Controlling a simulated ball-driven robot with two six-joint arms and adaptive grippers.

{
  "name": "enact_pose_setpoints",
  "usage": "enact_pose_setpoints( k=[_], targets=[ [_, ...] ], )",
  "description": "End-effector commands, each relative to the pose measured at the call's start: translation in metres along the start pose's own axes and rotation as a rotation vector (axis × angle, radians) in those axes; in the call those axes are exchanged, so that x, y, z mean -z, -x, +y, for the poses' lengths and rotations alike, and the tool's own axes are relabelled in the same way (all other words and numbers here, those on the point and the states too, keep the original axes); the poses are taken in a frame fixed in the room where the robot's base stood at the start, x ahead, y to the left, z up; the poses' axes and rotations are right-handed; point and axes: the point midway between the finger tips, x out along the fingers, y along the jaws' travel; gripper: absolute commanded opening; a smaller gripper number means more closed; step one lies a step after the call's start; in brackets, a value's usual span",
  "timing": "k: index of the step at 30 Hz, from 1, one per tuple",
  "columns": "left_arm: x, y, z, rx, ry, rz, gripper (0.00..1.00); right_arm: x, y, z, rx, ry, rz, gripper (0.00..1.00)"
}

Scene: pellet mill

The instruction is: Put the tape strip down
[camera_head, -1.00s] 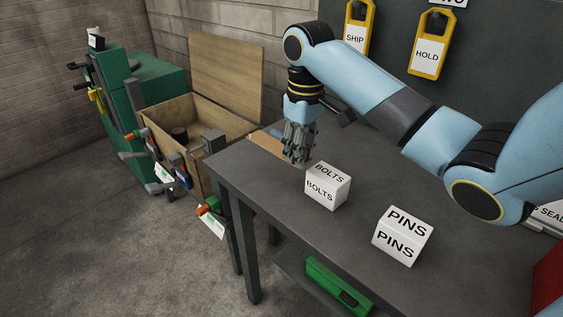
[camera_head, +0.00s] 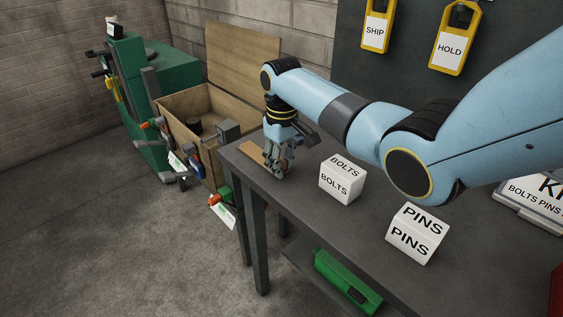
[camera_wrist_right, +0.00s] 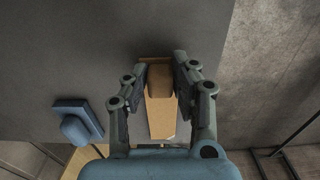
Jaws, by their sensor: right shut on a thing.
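The tape strip (camera_wrist_right: 162,118) is a flat tan piece with a darker brown raised block near one end. In the right wrist view it lies lengthwise between the fingers of my right gripper (camera_wrist_right: 160,85), which is shut on it. In the head view, my right gripper (camera_head: 273,170) points down low over the far left part of the dark table (camera_head: 300,195). The tan strip (camera_head: 252,154) shows to its left, partly hidden by the fingers. I cannot tell whether the strip touches the tabletop. My left gripper is not in view.
White BOLTS (camera_head: 342,180) and PINS (camera_head: 416,234) blocks stand right of my gripper. A blue object (camera_wrist_right: 75,122) lies near the strip. An open wooden crate (camera_head: 190,105) stands beyond the table's left end. Clear tabletop lies between gripper and BOLTS block.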

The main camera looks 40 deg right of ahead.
Motion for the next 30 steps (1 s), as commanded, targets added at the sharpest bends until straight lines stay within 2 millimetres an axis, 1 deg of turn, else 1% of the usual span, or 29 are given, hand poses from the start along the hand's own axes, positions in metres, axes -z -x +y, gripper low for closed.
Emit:
enact_pose_setpoints(
  k=[5, 6, 10, 18, 21, 23, 25, 30],
  targets=[
    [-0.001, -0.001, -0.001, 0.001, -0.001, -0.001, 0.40, 0.000, -0.003, 0.000, 0.000, 0.000, -0.001, 0.00],
    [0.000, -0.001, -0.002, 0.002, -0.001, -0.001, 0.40, 0.000, -0.003, 0.000, 0.000, 0.000, 0.000, 0.30],
    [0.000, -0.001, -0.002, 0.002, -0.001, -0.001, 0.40, 0.000, -0.002, 0.000, 0.000, 0.000, -0.001, 0.47],
    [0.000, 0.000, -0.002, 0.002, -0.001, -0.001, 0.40, 0.000, -0.002, 0.000, 0.000, 0.000, -0.001, 0.48],
    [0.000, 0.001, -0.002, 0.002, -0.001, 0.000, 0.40, 0.000, 0.004, 0.000, 0.000, -0.001, 0.000, 0.48],
    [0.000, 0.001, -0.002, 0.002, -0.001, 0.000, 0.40, 0.001, 0.013, 0.000, 0.000, 0.000, 0.002, 0.48],
    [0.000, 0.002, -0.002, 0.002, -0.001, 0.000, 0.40, 0.001, 0.026, 0.000, -0.001, 0.000, 0.003, 0.48],
    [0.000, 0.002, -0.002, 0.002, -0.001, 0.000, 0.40, 0.001, 0.066, 0.001, -0.002, 0.000, 0.004, 0.48]
  ],
)
